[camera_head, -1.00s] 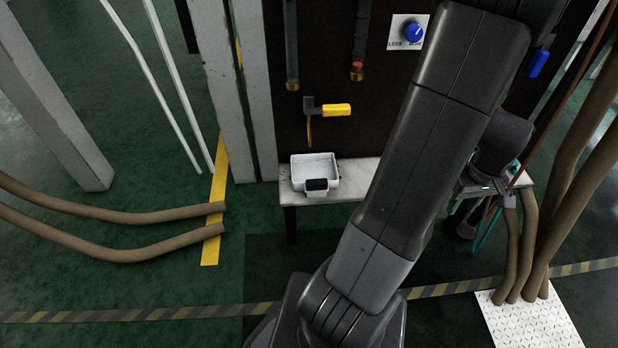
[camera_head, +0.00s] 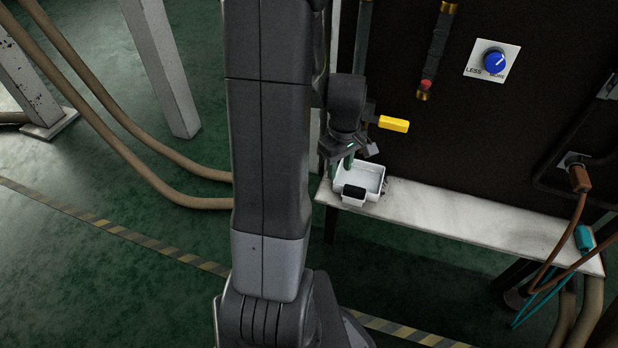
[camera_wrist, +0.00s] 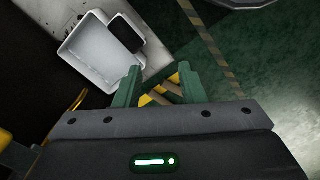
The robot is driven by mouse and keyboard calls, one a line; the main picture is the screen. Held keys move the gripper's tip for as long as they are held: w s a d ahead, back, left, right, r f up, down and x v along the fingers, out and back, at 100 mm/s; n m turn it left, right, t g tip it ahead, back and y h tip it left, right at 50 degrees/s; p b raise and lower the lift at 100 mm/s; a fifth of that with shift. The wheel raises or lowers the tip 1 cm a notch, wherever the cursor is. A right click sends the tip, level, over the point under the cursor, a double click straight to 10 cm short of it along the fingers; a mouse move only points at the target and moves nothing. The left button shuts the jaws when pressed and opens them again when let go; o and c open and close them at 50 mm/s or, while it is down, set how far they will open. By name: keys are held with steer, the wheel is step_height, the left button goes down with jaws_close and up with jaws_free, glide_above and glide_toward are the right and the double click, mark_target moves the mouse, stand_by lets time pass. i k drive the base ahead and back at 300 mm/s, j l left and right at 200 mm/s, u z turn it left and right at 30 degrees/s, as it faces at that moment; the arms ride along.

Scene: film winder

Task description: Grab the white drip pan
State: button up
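The white drip pan (camera_head: 372,177) is a shallow rectangular tray with a dark handle (camera_head: 354,192) on its front side. It sits at the left end of a pale shelf (camera_head: 450,213). In the wrist view the pan (camera_wrist: 88,62) is at the upper left, with its dark handle (camera_wrist: 127,33) on its right side. My gripper (camera_head: 342,164) is at the pan's left end in the head view, and partly hides it. In the wrist view its two green fingers (camera_wrist: 161,84) are apart with nothing between them. They appear clear of the pan.
A yellow-handled valve (camera_head: 393,124) is on the dark panel above the pan. A blue dial (camera_head: 495,62) is farther right. Brown hoses (camera_head: 130,160) run along the left. The shelf right of the pan is mostly clear.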

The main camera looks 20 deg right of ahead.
mark_target(363, 183)
steer(key=l+u, duration=0.4)
steer(key=k+l+u, duration=0.2)
steer(key=l+u, duration=0.15)
steer(key=k+l+u, duration=0.15)
steer(key=l+u, duration=0.25)
steer(key=k+l, duration=0.15)
